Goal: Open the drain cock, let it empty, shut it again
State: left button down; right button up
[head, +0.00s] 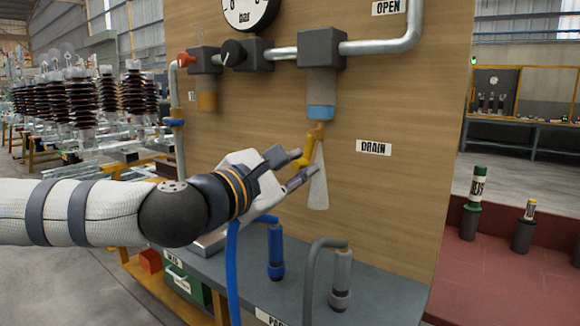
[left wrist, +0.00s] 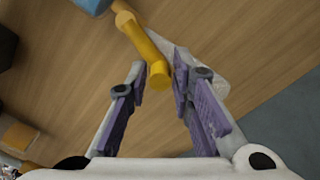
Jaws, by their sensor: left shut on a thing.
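The yellow drain cock lever (head: 308,147) hangs slanting down under the filter bowl with the blue band (head: 321,112), beside the DRAIN label (head: 373,147). A pale, translucent cone (head: 318,190) spreads downward below the cock, like a spray coming out. My left gripper (head: 304,163) reaches in from the left and is shut on the lower end of the lever. In the left wrist view the lever (left wrist: 146,46) runs down between the two purple-padded fingertips, and the pale cone (left wrist: 208,72) shows behind the right finger. My right gripper is not in view.
A pressure gauge (head: 248,10), a black knob (head: 233,52) and grey pipework (head: 382,46) sit higher on the wooden panel. Blue (head: 275,250) and grey (head: 341,277) hose fittings stand on the grey shelf below.

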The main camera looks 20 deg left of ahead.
pick_arm(q)
jog(key=n, duration=0.1)
jog(key=d+n, duration=0.1)
jog(key=shift+s+d+f+n, duration=0.1)
jog(key=shift+s+d+n, duration=0.15)
jog(key=shift+s+n, duration=0.05)
dwell(0.6)
jog(key=c, duration=1.6)
grip_release()
jog(key=shift+d, duration=0.15)
jog(key=shift+o, duration=0.2)
jog(key=v, duration=0.7)
jog(key=shift+s, duration=0.25)
